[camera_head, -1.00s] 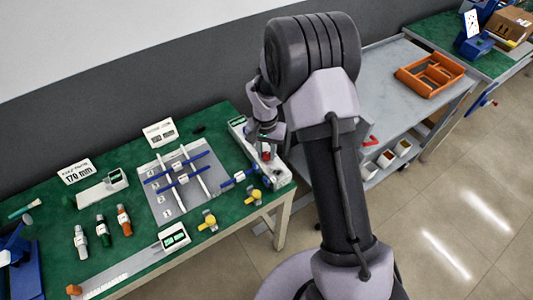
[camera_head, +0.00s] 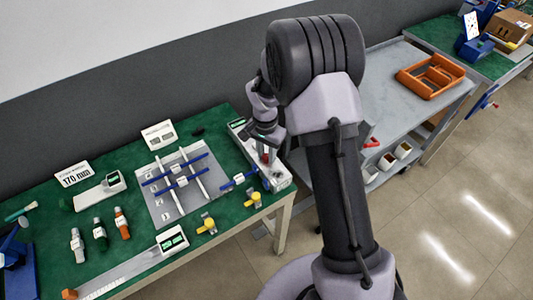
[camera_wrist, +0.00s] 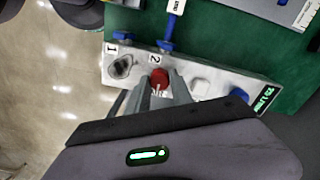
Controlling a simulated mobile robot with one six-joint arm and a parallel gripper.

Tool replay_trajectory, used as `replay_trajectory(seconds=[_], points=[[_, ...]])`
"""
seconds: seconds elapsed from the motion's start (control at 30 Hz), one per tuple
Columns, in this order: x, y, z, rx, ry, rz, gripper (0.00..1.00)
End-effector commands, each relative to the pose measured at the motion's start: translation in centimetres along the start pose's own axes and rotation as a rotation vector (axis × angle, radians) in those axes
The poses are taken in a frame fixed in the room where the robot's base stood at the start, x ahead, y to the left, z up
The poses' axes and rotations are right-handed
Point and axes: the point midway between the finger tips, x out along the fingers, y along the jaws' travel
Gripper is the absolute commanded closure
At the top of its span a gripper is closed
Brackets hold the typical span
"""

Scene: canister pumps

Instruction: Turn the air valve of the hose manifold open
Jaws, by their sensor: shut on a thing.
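The hose manifold (camera_wrist: 215,82) is a light grey bar with ports marked 1 and 2, blue fittings and a small green display. In the head view the manifold (camera_head: 279,179) lies along the right end of the green bench. The red air valve knob (camera_wrist: 159,77) stands on its top face, beside the label 2. My gripper (camera_wrist: 160,90) is over the manifold with its fingers on either side of the red knob, shut on it. In the head view my gripper (camera_head: 264,146) is partly hidden by my own arm. The knob's exact turn angle is hard to tell.
A grey plate with blue rods (camera_head: 164,209) lies left of the manifold. Yellow valves (camera_head: 207,224) and a blue fitting (camera_head: 239,180) lie near the bench's front edge. A grey cart (camera_head: 374,92) stands to the right, behind my arm.

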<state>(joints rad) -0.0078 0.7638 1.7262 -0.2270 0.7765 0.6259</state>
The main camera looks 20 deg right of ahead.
Motion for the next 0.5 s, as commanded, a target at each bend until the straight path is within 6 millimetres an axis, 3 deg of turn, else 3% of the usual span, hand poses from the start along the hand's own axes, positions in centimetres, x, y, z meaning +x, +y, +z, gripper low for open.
replay_trajectory(seconds=[0.1,0.13,0.23,0.5], points=[[-0.04,-0.02,-0.01,0.001,0.0,-0.001,1.0],[-0.04,-0.02,-0.01,0.001,0.0,-0.001,0.71],[-0.03,-0.02,-0.01,0.0,0.0,0.0,0.52],[-0.03,-0.01,0.0,-0.001,0.0,0.0,0.51]])
